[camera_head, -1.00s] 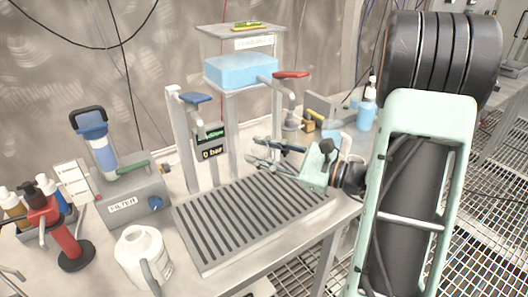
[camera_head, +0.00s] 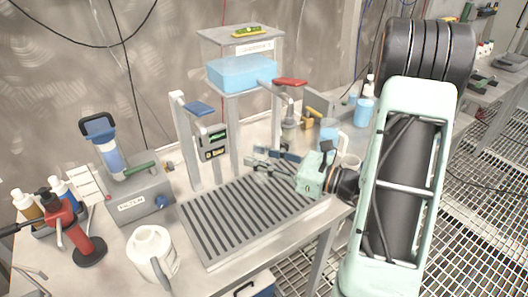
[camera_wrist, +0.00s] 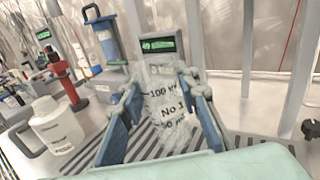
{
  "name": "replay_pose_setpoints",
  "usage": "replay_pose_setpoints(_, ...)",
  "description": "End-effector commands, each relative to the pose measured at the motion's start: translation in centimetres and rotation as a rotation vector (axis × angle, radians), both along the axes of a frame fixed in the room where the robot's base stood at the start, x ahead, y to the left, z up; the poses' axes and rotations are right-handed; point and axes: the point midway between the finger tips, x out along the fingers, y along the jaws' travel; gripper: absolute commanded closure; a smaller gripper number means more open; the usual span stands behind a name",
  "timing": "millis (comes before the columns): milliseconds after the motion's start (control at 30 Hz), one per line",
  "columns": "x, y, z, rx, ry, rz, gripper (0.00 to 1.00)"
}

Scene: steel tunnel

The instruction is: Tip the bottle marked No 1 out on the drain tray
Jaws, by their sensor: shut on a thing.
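A clear bottle marked No 1 (camera_wrist: 172,112) is between the two blue-padded fingers of my gripper (camera_wrist: 162,82) in the wrist view. The gripper is shut on it. Its label text reads nearly upright in that view; I cannot tell its contents. The drain tray (camera_head: 238,222) is a grey slotted grid at the middle front of the bench in the head view. It also shows behind and below the bottle in the wrist view (camera_wrist: 146,141). In the head view my gripper (camera_head: 266,162) is over the tray's back right part, where the clear bottle is hard to make out.
A white jug (camera_head: 150,250) stands left of the tray, near the grey filter unit (camera_head: 135,203). A stand with a blue tank (camera_head: 242,74) and a gauge post (camera_head: 212,145) rise behind the tray. A glass beaker (camera_head: 330,130) and a pump bottle (camera_head: 365,105) are at right.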

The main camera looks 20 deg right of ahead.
Motion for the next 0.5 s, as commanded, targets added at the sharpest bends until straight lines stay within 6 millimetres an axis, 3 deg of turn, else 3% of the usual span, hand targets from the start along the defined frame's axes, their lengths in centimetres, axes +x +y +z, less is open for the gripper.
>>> replay_pose_setpoints(500, -0.08, 0.09, 0.2, 0.039, 0.042, 0.0, 1.0)
